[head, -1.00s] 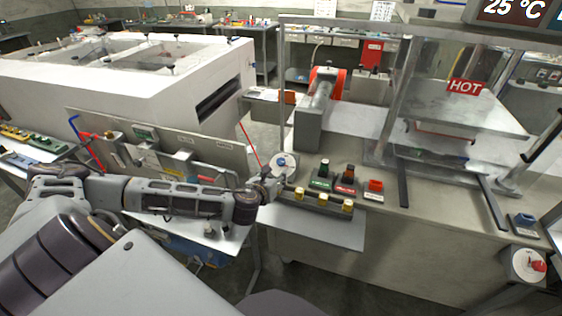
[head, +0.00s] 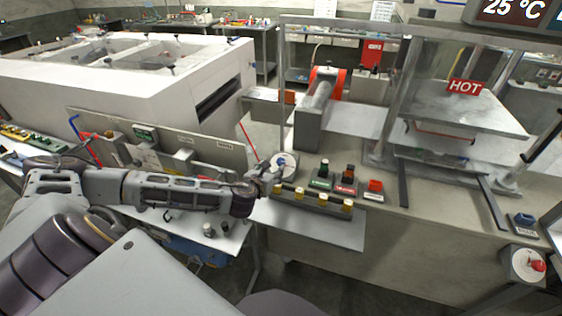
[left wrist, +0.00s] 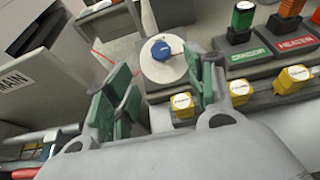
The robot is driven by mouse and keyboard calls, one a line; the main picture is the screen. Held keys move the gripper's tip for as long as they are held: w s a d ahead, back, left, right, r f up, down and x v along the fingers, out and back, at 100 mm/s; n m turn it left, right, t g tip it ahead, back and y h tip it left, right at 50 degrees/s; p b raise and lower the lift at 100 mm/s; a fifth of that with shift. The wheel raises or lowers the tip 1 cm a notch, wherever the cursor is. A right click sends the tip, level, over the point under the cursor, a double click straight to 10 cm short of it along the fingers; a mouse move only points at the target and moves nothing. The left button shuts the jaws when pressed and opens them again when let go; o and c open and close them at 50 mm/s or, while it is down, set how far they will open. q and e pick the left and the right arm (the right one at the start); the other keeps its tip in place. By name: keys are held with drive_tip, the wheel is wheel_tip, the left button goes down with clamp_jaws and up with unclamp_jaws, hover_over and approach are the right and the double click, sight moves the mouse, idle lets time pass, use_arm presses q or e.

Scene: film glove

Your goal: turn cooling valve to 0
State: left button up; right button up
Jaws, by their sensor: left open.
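A blue knob on a round white dial (head: 284,163) stands at the left end of the counter; I take it to be the cooling valve. Its knob (left wrist: 161,50) and white dial (left wrist: 164,68) also show in the left wrist view, just beyond the fingertips. The dial's markings are too small to read. My left gripper (head: 268,176) is just in front of and left of the dial in the head view. In the left wrist view (left wrist: 158,78) its green-padded fingers are spread, empty and apart from the knob. My right gripper is not in view.
Several yellow knobs (head: 322,199) sit in a row in front of the dial. Green, red and orange controls (head: 345,180) are to its right. A red knob on a white dial (head: 528,264) is at far right. A press marked HOT (head: 465,87) stands behind.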

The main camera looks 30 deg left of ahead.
sight(281, 161)
use_arm(q)
drive_tip(key=shift+x, duration=3.85)
drive_tip(key=shift+p+x, duration=0.3)
drive_tip(key=shift+x, duration=2.1)
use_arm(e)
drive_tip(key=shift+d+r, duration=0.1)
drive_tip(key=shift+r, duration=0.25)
use_arm(q)
drive_tip(key=shift+c, duration=0.3)
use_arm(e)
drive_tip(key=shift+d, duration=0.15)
use_arm(q)
drive_tip(key=c, duration=1)
drive_tip(key=shift+o, duration=0.2)
